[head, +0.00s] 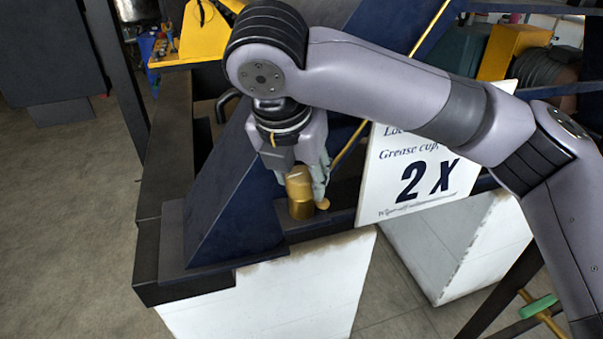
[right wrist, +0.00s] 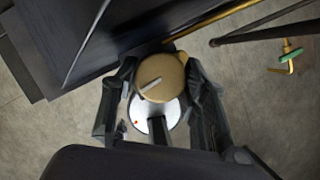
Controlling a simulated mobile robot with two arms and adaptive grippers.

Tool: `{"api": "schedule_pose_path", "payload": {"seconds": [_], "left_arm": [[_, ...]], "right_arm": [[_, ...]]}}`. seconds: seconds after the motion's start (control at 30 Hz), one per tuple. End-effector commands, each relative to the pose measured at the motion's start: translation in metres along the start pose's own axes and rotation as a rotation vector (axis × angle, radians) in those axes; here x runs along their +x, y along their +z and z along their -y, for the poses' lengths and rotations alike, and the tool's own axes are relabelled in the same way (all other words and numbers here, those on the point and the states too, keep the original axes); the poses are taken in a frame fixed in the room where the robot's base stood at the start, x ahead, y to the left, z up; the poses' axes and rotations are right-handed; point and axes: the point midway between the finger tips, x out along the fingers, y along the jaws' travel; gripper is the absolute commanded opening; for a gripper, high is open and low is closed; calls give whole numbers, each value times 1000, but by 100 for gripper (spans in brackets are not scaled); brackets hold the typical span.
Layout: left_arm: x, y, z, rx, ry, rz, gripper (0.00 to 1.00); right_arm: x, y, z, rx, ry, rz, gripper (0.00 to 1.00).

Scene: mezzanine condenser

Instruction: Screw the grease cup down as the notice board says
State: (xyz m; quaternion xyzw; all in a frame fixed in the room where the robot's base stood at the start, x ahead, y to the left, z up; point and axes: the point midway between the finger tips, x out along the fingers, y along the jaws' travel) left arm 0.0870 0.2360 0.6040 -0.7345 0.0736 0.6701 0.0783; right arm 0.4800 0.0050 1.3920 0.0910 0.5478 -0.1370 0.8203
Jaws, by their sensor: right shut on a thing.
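The brass grease cup (head: 299,192) stands upright on a dark ledge in the head view. My right gripper (head: 302,178) comes down on it from above and is shut on it. In the right wrist view the cup's round top (right wrist: 160,77) shows a pale line mark, with the fingers of my right gripper (right wrist: 161,95) on both sides of it. A white disc (right wrist: 150,112) with a small red mark lies below the cap there. The white notice board (head: 425,175) reads "Grease cup" and "2 X"; my arm hides part of its upper text. My left gripper is out of view.
A dark blue sloped bracket (head: 235,195) stands close left of the cup. White blocks (head: 290,285) support the dark frame. A green-handled brass valve (head: 538,306) is at the lower right. Open grey floor (head: 60,230) lies at the left.

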Motion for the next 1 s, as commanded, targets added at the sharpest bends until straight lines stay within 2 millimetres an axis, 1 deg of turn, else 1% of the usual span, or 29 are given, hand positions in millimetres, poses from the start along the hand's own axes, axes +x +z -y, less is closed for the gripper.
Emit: {"api": "schedule_pose_path", "payload": {"seconds": [0.2,0.5,0.7,1.0], "left_arm": [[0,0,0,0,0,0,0],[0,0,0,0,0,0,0],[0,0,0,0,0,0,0],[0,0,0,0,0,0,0]], "right_arm": [[-1,1,-2,192,-79,4,13],[-1,2,-3,417,-170,3,13],[0,1,-3,517,-212,1,13],[0,1,-4,587,-240,-1,13]]}}
